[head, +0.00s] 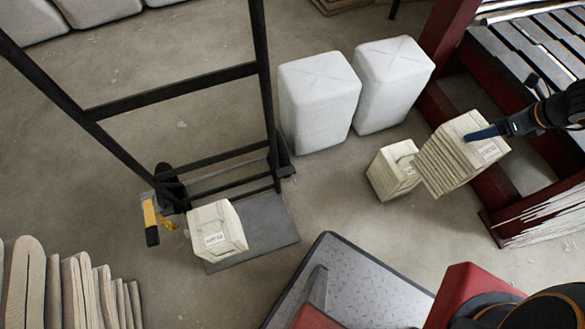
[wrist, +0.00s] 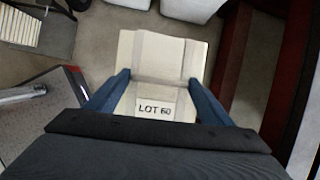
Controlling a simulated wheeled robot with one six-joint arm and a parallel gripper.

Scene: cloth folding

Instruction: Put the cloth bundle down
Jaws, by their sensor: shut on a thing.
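My gripper (head: 484,133) is shut on a cream, layered cloth bundle (head: 455,160) at the right of the head view. The bundle hangs slightly tilted, seemingly above the floor. In the wrist view the held bundle (wrist: 160,55) sits between the two blue fingers, with straps across it and a label reading LOT 60. A second, smaller-looking cream bundle (head: 390,175) stands on the floor just left of the held one, partly overlapped by it. A third labelled bundle (head: 217,228) sits on the grey toe plate (head: 268,232) of a hand truck.
The black hand truck (head: 175,108) stands at left, with a yellow-and-black piece at its side. Two white wrapped blocks (head: 320,103) (head: 393,85) stand at the back. A dark red frame (head: 450,35) with slats is at right. Folded cloths (head: 75,290) stand lower left. Floor between is bare.

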